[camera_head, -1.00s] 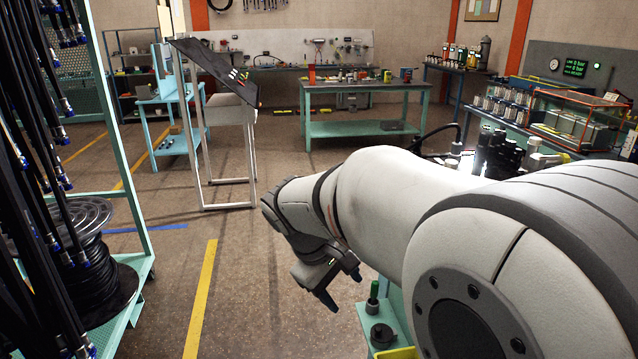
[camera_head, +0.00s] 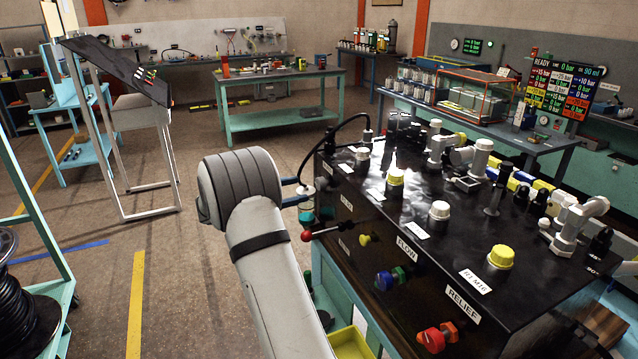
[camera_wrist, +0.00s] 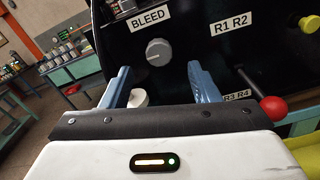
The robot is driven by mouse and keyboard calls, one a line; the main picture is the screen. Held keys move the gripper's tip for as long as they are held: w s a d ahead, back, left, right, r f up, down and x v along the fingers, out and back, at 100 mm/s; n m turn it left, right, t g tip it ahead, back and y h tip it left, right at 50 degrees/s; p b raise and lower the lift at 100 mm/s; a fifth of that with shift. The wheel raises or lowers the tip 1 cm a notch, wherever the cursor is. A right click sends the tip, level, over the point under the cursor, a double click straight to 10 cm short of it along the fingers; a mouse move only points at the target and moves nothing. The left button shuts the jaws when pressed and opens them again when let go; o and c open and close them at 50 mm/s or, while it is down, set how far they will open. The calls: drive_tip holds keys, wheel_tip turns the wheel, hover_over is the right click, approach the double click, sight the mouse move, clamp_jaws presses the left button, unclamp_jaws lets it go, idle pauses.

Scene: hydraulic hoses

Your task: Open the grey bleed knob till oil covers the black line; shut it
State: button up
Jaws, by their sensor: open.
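The grey bleed knob (camera_wrist: 158,52) is on a black panel below the BLEED label (camera_wrist: 148,20) in the wrist view. My gripper (camera_wrist: 160,74) is open, its two blue fingers spread left and right below the knob; no contact shows. A white round piece (camera_wrist: 138,97) shows between the fingers, close to the left one; what it belongs to is hidden. I cannot make out the oil or the black line.
A red ball-ended lever (camera_wrist: 273,109) stands right of my gripper, also in the head view (camera_head: 307,236). A yellow knob (camera_wrist: 309,24) is further right. A black hose (camera_head: 335,135) arches behind the gripper. A yellow tray (camera_head: 350,343) is below. Open floor lies left.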

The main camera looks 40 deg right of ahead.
sight(318, 185)
drive_tip(key=p+x, duration=0.1)
drive_tip(key=x, duration=0.5)
drive_tip(key=shift+s+d, duration=0.15)
